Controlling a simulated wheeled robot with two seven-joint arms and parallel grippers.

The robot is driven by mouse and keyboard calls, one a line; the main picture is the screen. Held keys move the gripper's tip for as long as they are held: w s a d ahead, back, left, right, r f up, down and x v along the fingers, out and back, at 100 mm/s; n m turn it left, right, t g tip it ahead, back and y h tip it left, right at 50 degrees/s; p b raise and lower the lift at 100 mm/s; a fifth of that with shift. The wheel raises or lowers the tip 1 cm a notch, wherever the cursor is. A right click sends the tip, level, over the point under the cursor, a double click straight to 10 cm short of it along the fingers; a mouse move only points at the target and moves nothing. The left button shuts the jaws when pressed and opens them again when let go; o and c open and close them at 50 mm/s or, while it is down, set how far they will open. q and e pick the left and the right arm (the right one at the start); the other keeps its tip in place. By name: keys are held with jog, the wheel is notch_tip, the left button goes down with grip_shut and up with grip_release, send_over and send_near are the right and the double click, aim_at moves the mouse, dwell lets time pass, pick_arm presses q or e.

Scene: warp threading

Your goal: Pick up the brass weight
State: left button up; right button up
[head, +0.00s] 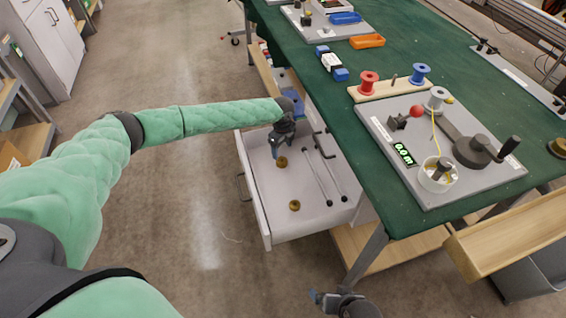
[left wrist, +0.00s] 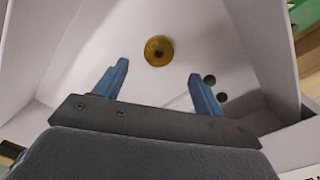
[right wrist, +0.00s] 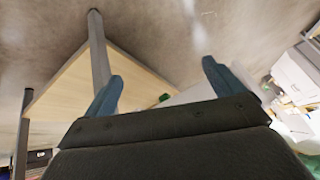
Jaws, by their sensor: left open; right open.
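Two small brass weights lie on the floor of an open white drawer (head: 258,205). One brass weight (head: 282,162) is just below my left gripper in the head view. The other brass weight (head: 294,205) lies closer to the drawer's near end. My left gripper (head: 282,146) reaches down into the drawer, open and empty. In the left wrist view one round brass weight (left wrist: 158,50) shows beyond the gap between the open fingers (left wrist: 158,70), not between them. My right gripper (head: 323,298) is open and empty, low beside the table; its fingers (right wrist: 162,70) show bare floor beyond.
Two thin rods (head: 324,172) lie in the drawer right of the weights. The green table (head: 372,170) overhangs on the right, bearing a grey winding board (head: 440,190) and spools. A wooden tray (head: 510,235) is at the right. Floor left of the drawer is clear.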

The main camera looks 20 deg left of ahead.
aim_at(282, 159)
pick_arm(q)
jog(key=shift+s+f, duration=0.1)
jog(key=shift+f, duration=0.6)
notch_tip(282, 159, down, 4)
jog(key=shift+f+p, duration=0.1)
jog(key=shift+p, duration=0.25)
jog(key=shift+f, duration=0.7)
pick_arm(e)
jog(key=r, duration=0.4)
jog(key=shift+s+d, duration=0.15)
jog(key=shift+s, duration=0.1)
pick_arm(q)
jog(key=c, duration=1.1)
pick_arm(e)
jog(key=shift+f, duration=0.15)
pick_arm(q)
jog(key=shift+r, duration=0.1)
jog(key=shift+c, duration=0.2)
